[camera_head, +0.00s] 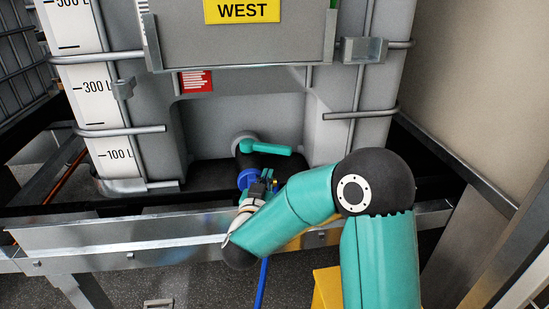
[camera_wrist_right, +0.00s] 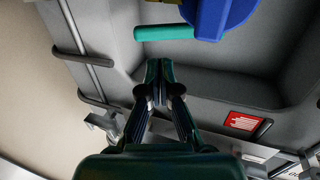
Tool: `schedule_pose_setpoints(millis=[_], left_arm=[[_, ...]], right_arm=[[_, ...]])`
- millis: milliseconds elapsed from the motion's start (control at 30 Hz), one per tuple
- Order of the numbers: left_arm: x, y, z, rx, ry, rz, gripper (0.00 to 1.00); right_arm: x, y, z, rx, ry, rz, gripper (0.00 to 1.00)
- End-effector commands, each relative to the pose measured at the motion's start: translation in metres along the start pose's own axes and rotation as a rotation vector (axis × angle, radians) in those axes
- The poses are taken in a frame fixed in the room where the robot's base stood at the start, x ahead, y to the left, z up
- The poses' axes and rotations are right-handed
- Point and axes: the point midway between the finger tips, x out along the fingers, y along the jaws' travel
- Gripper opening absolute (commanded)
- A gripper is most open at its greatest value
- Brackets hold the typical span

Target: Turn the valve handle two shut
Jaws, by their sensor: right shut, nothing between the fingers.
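A teal valve handle (camera_head: 269,148) points to the right from a grey outlet at the bottom of a white tote. A blue cap or fitting (camera_head: 246,179) sits just below it. My right gripper (camera_head: 268,182) is below the handle and beside the blue fitting. In the right wrist view the fingers of my right gripper (camera_wrist_right: 158,92) are together and empty. There the teal handle (camera_wrist_right: 165,32) lies just beyond the fingertips, apart from them in the picture. The blue fitting (camera_wrist_right: 215,14) is at the upper edge. My left gripper is not in view.
The caged tote (camera_head: 290,125) stands on a metal frame (camera_head: 130,236) and carries a yellow WEST sign (camera_head: 242,11). A red label (camera_head: 196,81) is above the outlet recess. A blue hose (camera_head: 262,285) hangs below. A beige wall (camera_head: 470,80) is at the right.

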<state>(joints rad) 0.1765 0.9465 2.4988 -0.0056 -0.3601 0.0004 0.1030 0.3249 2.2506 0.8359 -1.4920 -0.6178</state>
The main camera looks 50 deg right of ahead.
Motion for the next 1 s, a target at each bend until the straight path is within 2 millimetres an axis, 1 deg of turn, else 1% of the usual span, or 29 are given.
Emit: schedule_pose_setpoints(millis=[33, 300, 400, 500, 700, 1000], left_arm=[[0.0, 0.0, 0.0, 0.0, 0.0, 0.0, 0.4], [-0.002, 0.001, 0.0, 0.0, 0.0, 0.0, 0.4], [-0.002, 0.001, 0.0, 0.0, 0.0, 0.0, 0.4], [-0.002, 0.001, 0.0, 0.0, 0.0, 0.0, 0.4], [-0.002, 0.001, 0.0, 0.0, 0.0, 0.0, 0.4], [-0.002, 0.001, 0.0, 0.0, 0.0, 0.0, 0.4]], right_arm=[[0.012, 0.002, 0.0, 0.0, 0.001, 0.006, 0.0], [0.066, 0.002, 0.001, -0.001, 0.0, 0.004, 0.0], [0.082, 0.001, 0.001, -0.001, 0.0, 0.002, 0.0], [0.092, 0.0, 0.001, -0.002, 0.0, 0.0, 0.0], [0.102, 0.0, 0.001, -0.002, 0.001, -0.002, 0.0], [0.102, -0.001, 0.001, -0.001, 0.0, -0.004, 0.0]])
